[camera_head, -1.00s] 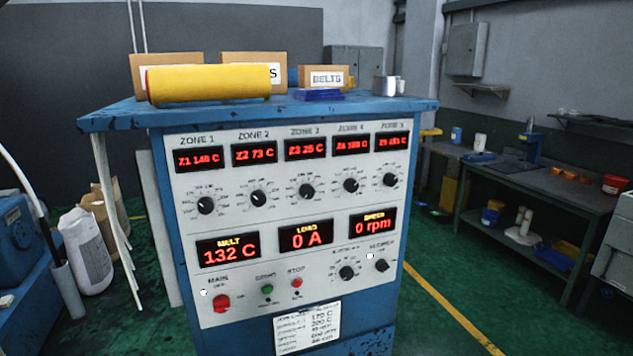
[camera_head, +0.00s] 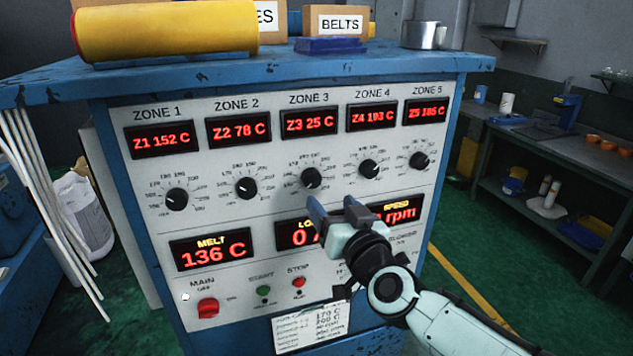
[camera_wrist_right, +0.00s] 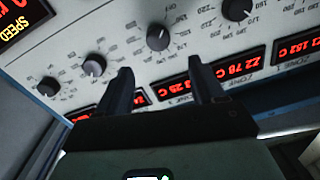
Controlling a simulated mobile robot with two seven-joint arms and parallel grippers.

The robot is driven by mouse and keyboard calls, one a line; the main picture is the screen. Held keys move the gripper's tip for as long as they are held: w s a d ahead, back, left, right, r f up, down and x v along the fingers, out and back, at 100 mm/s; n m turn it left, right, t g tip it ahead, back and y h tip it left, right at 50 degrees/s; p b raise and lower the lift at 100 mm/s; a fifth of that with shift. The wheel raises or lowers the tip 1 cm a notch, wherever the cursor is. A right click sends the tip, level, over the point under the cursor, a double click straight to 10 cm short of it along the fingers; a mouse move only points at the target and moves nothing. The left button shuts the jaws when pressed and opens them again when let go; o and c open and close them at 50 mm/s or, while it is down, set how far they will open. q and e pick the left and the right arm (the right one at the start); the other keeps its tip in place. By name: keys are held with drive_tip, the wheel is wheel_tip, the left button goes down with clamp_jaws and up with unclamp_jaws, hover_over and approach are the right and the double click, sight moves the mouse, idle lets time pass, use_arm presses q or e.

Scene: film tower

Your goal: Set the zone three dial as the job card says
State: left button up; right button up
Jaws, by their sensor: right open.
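The zone three dial (camera_head: 311,178) is a black knob under the red Z3 25 C readout (camera_head: 308,123) on the grey panel. In the right wrist view, which is turned over, the same dial (camera_wrist_right: 158,37) lies beyond my fingers. My right gripper (camera_head: 333,206) is open and empty, just below and right of the dial in the head view. Its fingers also show in the wrist view (camera_wrist_right: 163,85), apart from the knob. The job card (camera_head: 292,332) is low on the cabinet; its small print is mostly unreadable and my arm hides part of it. My left gripper is out of view.
The zone two dial (camera_head: 246,188) and zone four dial (camera_head: 369,169) flank zone three closely. My right arm covers part of the load and speed readouts. The red main switch (camera_head: 208,308) is lower left. A yellow roll (camera_head: 165,28) lies on the cabinet top.

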sight(314, 180)
drive_tip(key=p+x, duration=0.1)
drive_tip(key=x, duration=0.9)
drive_tip(key=shift+w+f, duration=0.1)
drive_tip(key=shift+f, duration=0.05)
drive_tip(key=shift+d, duration=0.1)
drive_tip(key=c, duration=1.1)
